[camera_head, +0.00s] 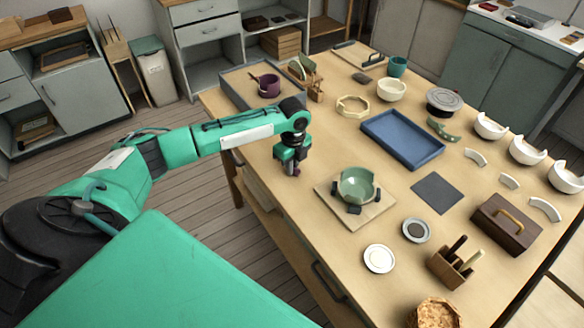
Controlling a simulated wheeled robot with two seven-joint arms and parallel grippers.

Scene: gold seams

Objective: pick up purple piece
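A purple cup (269,85) sits in the grey tray (235,83) at the table's far left, with a small purple bit sticking out at its left side. My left gripper (292,170) points down near the table's left edge, well in front of that tray. A small dark purplish patch shows at its fingertips. It is too small to tell whether this is a held piece, or how far apart the fingers are. My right gripper is not in view.
A green bowl (357,184) stands on a wooden board (328,192) right of my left gripper. A blue tray (402,139), a wooden ring (352,106) and several white broken bowls lie farther right. Bare tabletop (325,140) lies between the gripper and the blue tray.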

